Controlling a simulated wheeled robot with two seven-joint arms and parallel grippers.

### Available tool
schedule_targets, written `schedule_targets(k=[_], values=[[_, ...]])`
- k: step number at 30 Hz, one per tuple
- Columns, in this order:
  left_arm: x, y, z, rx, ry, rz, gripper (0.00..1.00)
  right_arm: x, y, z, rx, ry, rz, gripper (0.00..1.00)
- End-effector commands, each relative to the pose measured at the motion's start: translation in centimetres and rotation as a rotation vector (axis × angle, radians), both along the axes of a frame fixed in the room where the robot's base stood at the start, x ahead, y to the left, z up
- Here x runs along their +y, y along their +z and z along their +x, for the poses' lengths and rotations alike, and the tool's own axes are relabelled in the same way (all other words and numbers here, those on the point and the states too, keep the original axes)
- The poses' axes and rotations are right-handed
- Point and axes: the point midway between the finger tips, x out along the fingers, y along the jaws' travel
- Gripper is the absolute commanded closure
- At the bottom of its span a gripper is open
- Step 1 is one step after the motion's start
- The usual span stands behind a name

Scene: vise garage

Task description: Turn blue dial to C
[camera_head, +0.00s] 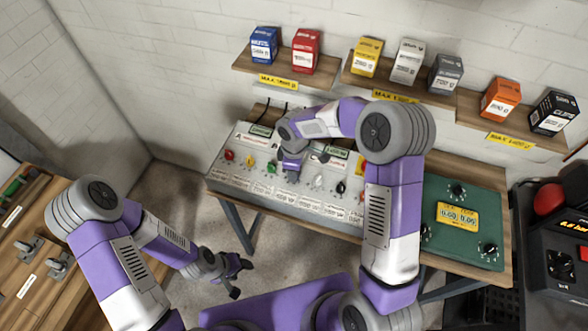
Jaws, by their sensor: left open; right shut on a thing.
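A light grey control panel (242,180) with a row of coloured knobs lies on the wooden table. My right gripper (292,178) points down onto this row, between the green dial (271,168) and the white dial (318,181). It is shut on a dial there, apparently the blue one, which the fingers hide. The dial's pointer and the letter it faces cannot be seen. My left gripper (238,281) is open and empty, low above the floor in front of the table.
Red (229,155), yellow (250,160) and black (341,187) dials share the row. A green panel (465,250) with black knobs is at the right of the table. Several boxes stand on wall shelves (345,72). A wooden bench (40,250) is at left.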

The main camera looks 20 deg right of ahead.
Motion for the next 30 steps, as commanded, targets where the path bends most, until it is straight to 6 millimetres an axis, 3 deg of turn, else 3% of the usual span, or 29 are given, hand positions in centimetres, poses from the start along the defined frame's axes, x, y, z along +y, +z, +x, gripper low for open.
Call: schedule_targets(k=[6, 7, 11, 21, 30], values=[[0.0, 0.0, 0.0, 0.000, 0.000, 0.000, 0.44, 0.0, 0.1, 0.1, -0.004, 0.002, -0.001, 0.99], [0.0, 0.0, 0.0, 0.000, 0.000, 0.000, 0.44, 0.0, 0.1, 0.1, -0.004, 0.002, -0.001, 0.64], [0.0, 0.0, 0.0, 0.000, 0.000, 0.000, 0.44, 0.0, 0.1, 0.1, -0.003, 0.001, 0.000, 0.44], [0.0, 0.0, 0.0, 0.000, 0.000, 0.000, 0.44, 0.0, 0.4, 0.1, -0.002, 0.000, 0.000, 0.44], [0.0, 0.5, 0.0, 0.000, 0.000, 0.000, 0.44, 0.0, 5.2, 0.1, -0.007, 0.000, 0.000, 0.44]])
